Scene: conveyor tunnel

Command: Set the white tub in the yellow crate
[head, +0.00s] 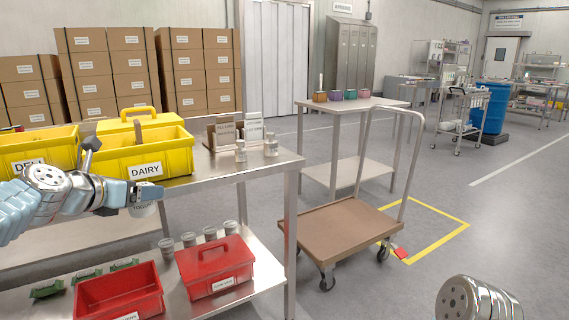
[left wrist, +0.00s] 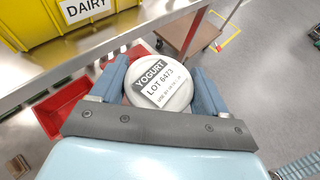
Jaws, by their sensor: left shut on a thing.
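My left gripper (head: 124,196) is shut on the white tub (head: 143,209), just in front of the steel table's near edge and below the DAIRY crate's label. In the left wrist view the tub (left wrist: 160,82) sits between the two blue fingers, its lid labelled YOGURT facing the camera. A yellow crate labelled DAIRY (head: 168,160) stands on the table behind the gripper; part of it shows in the left wrist view (left wrist: 35,22). Another yellow crate, labelled DELI (head: 55,147), stands left of it, partly covered by my arm. The crates' insides are mostly hidden. My right gripper is out of view.
The steel table (head: 225,175) also holds shakers (head: 271,146) and card holders right of the DAIRY crate. A yellow handled box (head: 140,117) stands behind that crate. Red containers (head: 212,268) and jars fill the lower shelf. A brown cart (head: 340,228) stands right of the table.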

